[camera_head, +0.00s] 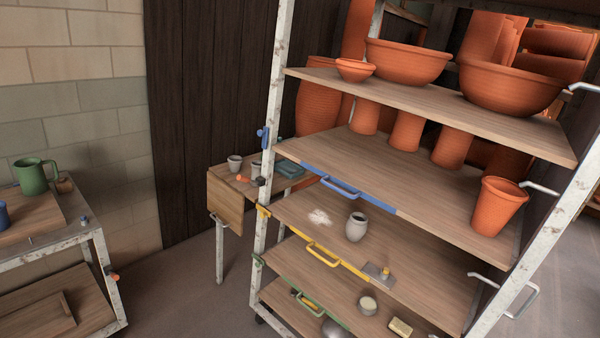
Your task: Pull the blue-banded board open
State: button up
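The blue-banded board (420,192) is a wooden shelf board in the metal rack, second from the top of those in view. Its front edge carries a blue band (367,198) with a blue bar handle (340,188) near its left end. An orange clay pot (499,205) stands on the board's right part, and several orange clay pots stand toward its back. A blue clip (263,138) sits on the left rack post near the board's height. The board looks about level with the rack's front. My gripper is not in view.
A yellow-banded board (400,285) and a green-banded board (345,318) lie below, with small items on them. The top board (440,100) holds orange bowls. Metal posts (275,120) flank the rack. A side table (228,200) and a cart (60,238) stand left, with open floor between.

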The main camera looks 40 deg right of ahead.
aim_at(438, 192)
jog(key=z, duration=0.3)
jog(key=i, duration=0.95)
jog(key=z, duration=0.65)
